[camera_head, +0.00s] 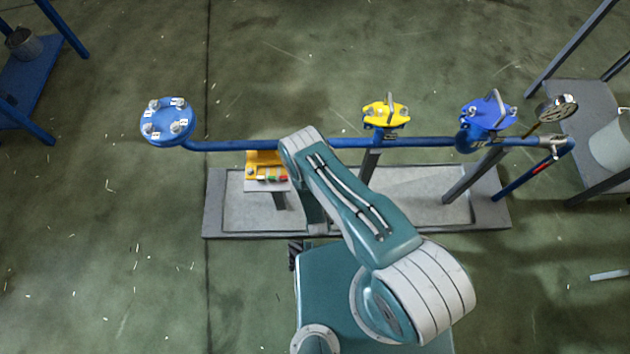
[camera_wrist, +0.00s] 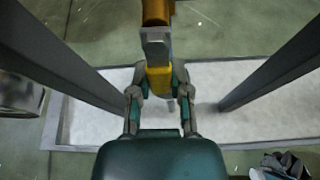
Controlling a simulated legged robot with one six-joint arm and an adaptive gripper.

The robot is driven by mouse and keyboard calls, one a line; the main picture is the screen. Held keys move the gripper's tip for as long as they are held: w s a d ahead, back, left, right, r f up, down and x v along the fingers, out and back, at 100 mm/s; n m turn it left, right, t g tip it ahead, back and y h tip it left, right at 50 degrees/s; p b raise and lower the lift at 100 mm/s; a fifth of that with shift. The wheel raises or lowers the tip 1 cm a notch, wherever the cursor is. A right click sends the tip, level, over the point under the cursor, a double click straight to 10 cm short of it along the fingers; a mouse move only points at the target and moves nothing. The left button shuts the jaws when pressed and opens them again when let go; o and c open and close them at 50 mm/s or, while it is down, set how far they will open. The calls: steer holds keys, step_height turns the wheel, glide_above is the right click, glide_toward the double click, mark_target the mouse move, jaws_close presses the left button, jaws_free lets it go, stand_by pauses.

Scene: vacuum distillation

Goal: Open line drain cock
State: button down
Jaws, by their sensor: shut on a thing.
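In the wrist view, the drain cock shows at top centre as a brass-orange body (camera_wrist: 157,12), a grey metal piece (camera_wrist: 155,45) and a yellow handle (camera_wrist: 159,80) below it. I take this to be the line drain cock; no label shows. My gripper (camera_wrist: 158,72) has one finger on each side of the yellow handle and is shut on it. How far the cock is turned cannot be told. In the head view my own arm hides the gripper, and I cannot make out the cock there.
The blue pipe line (camera_head: 240,146) carries a yellow valve (camera_head: 385,114), a blue valve (camera_head: 487,112) and a gauge (camera_head: 557,108). A blue flange (camera_head: 167,121) ends it at left. Grey posts (camera_wrist: 275,65) flank my gripper above the tray (camera_wrist: 80,130). Open floor lies left.

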steer(key=c, duration=0.6)
jaws_free()
steer(key=shift+w, duration=0.1)
steer(key=shift+o, duration=0.2)
steer(key=v, duration=1.2)
steer(key=shift+f, duration=0.2)
